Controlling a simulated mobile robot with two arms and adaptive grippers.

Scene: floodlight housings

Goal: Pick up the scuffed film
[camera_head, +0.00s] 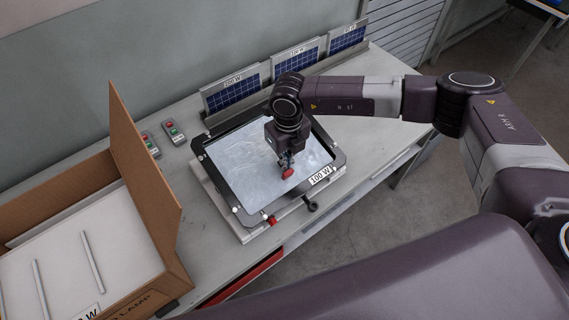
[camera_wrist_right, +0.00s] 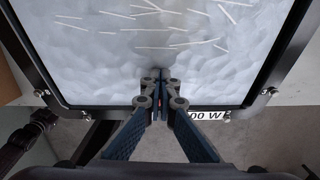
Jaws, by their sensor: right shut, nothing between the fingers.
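The scuffed film (camera_head: 242,168) is a pale, cloudy sheet inside the black frame of a floodlight housing (camera_head: 213,170) on the bench. In the right wrist view, the film (camera_wrist_right: 205,70) shows several white scratch lines. My right gripper (camera_head: 286,170) points down over the right part of the film. In the right wrist view its fingertips (camera_wrist_right: 161,78) are together, in front of the film, with nothing held. A small red piece (camera_head: 288,173) shows at the fingertips; I cannot tell what it belongs to. My left gripper is not in view.
An open cardboard box (camera_head: 150,190) with white panels stands at the left. Small solar panels (camera_head: 233,90) line the back of the bench. Two small switch boxes (camera_head: 174,132) lie behind the housing. A "100 W" label (camera_head: 320,177) marks the frame.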

